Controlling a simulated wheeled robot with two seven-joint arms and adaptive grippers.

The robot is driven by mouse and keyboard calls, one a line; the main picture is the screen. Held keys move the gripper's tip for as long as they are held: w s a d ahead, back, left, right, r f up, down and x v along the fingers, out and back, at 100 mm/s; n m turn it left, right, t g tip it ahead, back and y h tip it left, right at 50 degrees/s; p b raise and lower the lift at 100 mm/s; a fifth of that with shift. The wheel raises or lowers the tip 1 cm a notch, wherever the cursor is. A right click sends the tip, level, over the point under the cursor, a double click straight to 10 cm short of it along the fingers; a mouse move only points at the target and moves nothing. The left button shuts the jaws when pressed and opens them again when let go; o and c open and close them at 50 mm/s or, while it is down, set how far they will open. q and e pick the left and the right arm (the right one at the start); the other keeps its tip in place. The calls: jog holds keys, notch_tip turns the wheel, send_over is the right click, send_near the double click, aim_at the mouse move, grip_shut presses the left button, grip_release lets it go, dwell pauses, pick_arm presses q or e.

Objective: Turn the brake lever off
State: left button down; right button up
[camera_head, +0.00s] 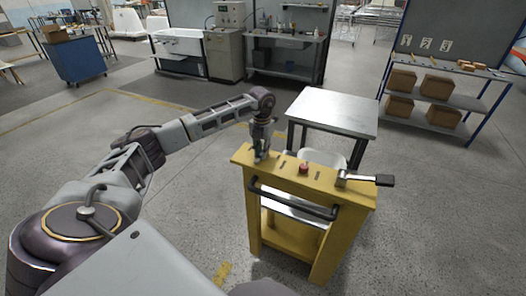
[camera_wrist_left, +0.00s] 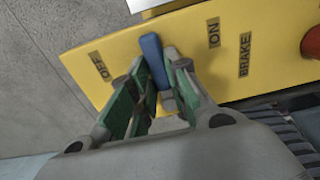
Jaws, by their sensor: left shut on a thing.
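The yellow panel (camera_wrist_left: 110,38) carries the labels OFF, ON and BRAKE in the left wrist view. A blue brake lever (camera_wrist_left: 152,55) stands between the OFF label (camera_wrist_left: 97,65) and the ON label (camera_wrist_left: 213,33), roughly midway in the picture. My left gripper (camera_wrist_left: 154,72) has its green-padded fingers on either side of the lever, shut on it. In the head view, my left gripper (camera_head: 262,142) is over the left end of the top of the yellow cart (camera_head: 330,190) and hides the lever there. My right gripper is not in view.
A red button (camera_head: 303,168) and a second lever with a black grip (camera_head: 384,180) are on the cart top. A dark handlebar (camera_head: 290,203) crosses the cart's front. A metal table (camera_head: 334,112) stands behind it. The floor left of the cart is clear.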

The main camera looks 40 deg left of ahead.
pick_arm(q)
jog(key=shift+a, duration=0.1)
jog(key=c, duration=1.4)
grip_release()
jog(key=shift+o, duration=0.2)
jog(key=shift+r, duration=0.2)
notch_tip(320, 180, up, 12)
jog(key=shift+f, duration=0.15)
jog(key=shift+f, duration=0.1)
